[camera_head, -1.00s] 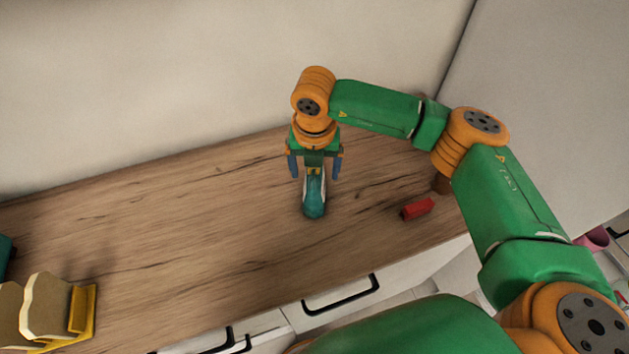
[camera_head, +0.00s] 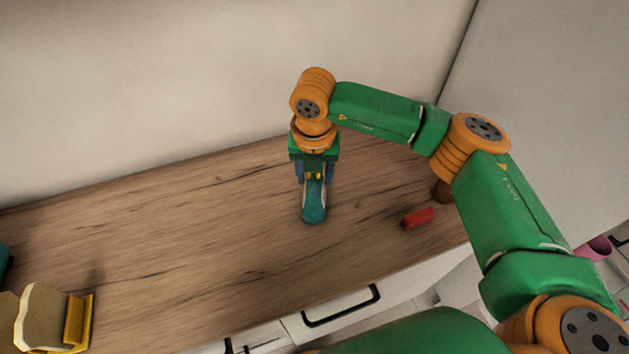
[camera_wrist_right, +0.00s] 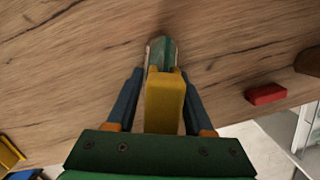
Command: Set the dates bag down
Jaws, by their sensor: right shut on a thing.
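A narrow teal thing (camera_head: 314,210) with pale sides and a yellow part is on the wooden counter. No label can be read on it; I cannot tell for certain that it is the dates bag. My right gripper (camera_head: 315,179) points down over it and is shut on its upper part. In the right wrist view, the fingers (camera_wrist_right: 160,72) lie on both sides of the thing's yellow part (camera_wrist_right: 164,100), its teal end beyond them. Its underside is hidden, so I cannot tell if it touches the counter. My left gripper is not in view.
A red block (camera_head: 419,217) lies to the right on the counter (camera_head: 200,240), with a brown thing (camera_head: 441,191) behind it. A yellow rack (camera_head: 78,322) with beige pieces stands at the front left. The middle left is clear. A wall runs behind.

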